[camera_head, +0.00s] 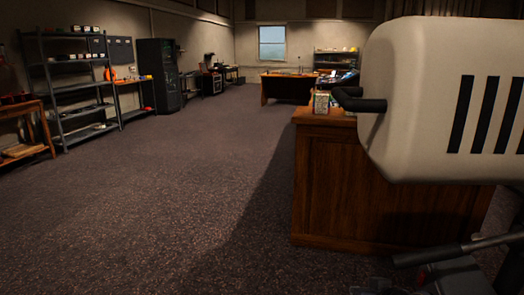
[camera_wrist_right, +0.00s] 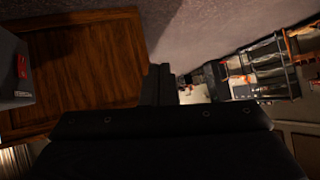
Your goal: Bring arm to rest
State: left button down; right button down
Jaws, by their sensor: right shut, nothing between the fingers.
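My right arm comes in from the right in the head view as a large pale housing with black stripes, close to the camera. My right gripper (camera_head: 352,99), dark, sticks out from its left side, in line of sight with the wooden desk top. In the right wrist view the gripper (camera_wrist_right: 158,84) shows as dark fingers, shut together with nothing between them. My left gripper is not in the head view.
A wooden desk (camera_head: 335,185) stands at the right, partly hidden behind my arm, with a small box (camera_head: 321,102) on it. Metal shelves (camera_head: 75,92) line the left wall. A second desk (camera_head: 287,88) stands farther back. Open carpet fills the middle and left.

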jog(key=s+a+r+m+g+y, duration=0.15)
jog(key=s+g, duration=0.25)
jog(key=s, duration=1.8)
notch_tip(320, 180, up, 14)
jog(key=s+p, duration=0.1)
jog(key=p, duration=1.4)
jog(key=shift+s+a+r+g, duration=0.15)
jog(key=shift+r+g, duration=0.1)
jog(key=shift+g, duration=0.15)
